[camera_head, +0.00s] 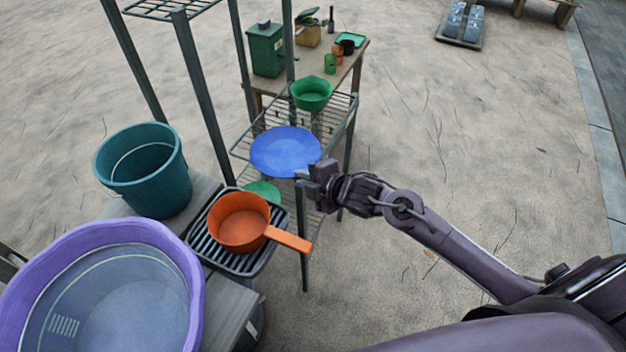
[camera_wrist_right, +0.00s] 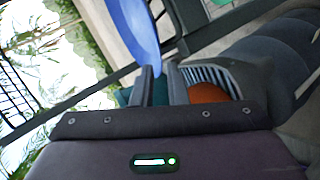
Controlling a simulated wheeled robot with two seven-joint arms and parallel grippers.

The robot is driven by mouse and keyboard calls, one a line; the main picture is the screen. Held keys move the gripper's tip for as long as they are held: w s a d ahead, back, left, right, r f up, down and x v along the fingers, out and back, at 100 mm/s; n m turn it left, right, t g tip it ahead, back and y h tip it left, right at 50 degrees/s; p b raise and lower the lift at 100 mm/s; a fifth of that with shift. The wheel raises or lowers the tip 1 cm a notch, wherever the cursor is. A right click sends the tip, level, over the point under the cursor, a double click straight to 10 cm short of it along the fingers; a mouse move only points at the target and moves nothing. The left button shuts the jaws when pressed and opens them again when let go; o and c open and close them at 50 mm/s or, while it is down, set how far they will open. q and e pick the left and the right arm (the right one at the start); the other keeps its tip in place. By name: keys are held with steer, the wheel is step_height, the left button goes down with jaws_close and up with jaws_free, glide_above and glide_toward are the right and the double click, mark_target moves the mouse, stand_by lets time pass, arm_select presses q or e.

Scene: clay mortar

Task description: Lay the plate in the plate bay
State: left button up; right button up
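The blue plate (camera_head: 285,150) is in the head view, over the middle wire shelf (camera_head: 343,112) of the metal rack. It also shows at the top of the right wrist view (camera_wrist_right: 135,25). My right gripper (camera_head: 304,174) is at the plate's near right rim. In the wrist view the rim runs down between the two fingers (camera_wrist_right: 161,85), and the gripper looks shut on it. The plate hides much of the shelf, so I cannot tell whether it touches the wires. No marked plate bay stands out. My left gripper is not in view.
A green bowl (camera_head: 311,93) stands on the same shelf behind the plate. A green dish (camera_head: 262,191) lies lower down. An orange pan (camera_head: 238,222) on a black drainer, a teal bucket (camera_head: 145,170) and a purple tub (camera_head: 190,262) are at left. Rack posts stand close by.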

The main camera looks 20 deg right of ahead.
mark_target(292, 176)
steer(key=shift+x, duration=1.95)
steer(key=shift+c, duration=0.2)
jaws_close()
steer(key=shift+d, duration=0.1)
steer(key=shift+w+d, duration=0.35)
steer(key=shift+w, duration=0.1)
steer(key=shift+w+d, duration=0.6)
steer(key=shift+d, duration=0.05)
steer(key=shift+c, duration=0.8)
jaws_free()
